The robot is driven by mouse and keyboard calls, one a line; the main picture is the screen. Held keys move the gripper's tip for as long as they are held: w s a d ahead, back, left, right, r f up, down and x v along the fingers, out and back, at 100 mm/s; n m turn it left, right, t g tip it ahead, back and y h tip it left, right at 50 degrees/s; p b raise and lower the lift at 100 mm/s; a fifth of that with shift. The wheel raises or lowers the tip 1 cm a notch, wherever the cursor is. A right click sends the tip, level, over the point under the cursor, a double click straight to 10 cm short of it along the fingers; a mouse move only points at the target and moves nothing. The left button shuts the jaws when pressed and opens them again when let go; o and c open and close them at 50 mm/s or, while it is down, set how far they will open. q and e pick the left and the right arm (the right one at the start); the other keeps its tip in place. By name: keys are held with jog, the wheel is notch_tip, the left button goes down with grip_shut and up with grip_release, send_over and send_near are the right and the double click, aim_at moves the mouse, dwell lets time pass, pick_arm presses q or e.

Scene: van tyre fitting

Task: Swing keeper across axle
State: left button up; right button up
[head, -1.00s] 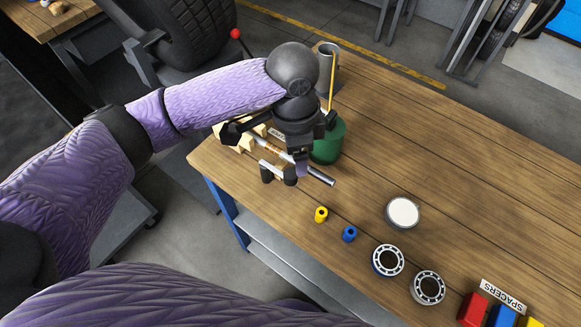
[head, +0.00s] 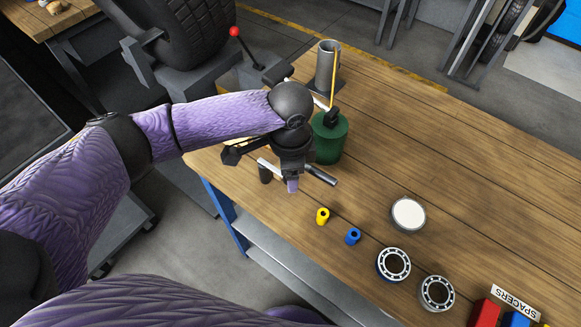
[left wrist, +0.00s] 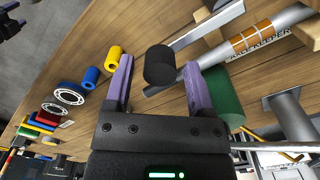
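The keeper is a flat silver bar (left wrist: 208,34) with a black knob (left wrist: 160,66). The knob also shows in the head view (head: 265,173). The axle is a silver rod (left wrist: 268,35) with orange bands and a lettered label, resting on wooden blocks; its near end shows in the head view (head: 321,175). My left gripper (left wrist: 158,72) is open, its purple fingers apart with the knob seen between them and gaps on both sides. In the head view my left gripper (head: 291,185) hides much of the bar and axle. A dark shape at the wrist view's corner may be my right gripper (left wrist: 11,22).
A green can (head: 330,140) stands close beside the axle, with a grey cup (head: 326,68) behind. Yellow (head: 323,216) and blue (head: 353,236) spacers, a white-topped tin (head: 408,214) and two bearings (head: 393,264) lie to the right. The bench's right side is mostly clear.

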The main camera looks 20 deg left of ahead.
pick_arm(q)
grip_shut()
dwell(1.2)
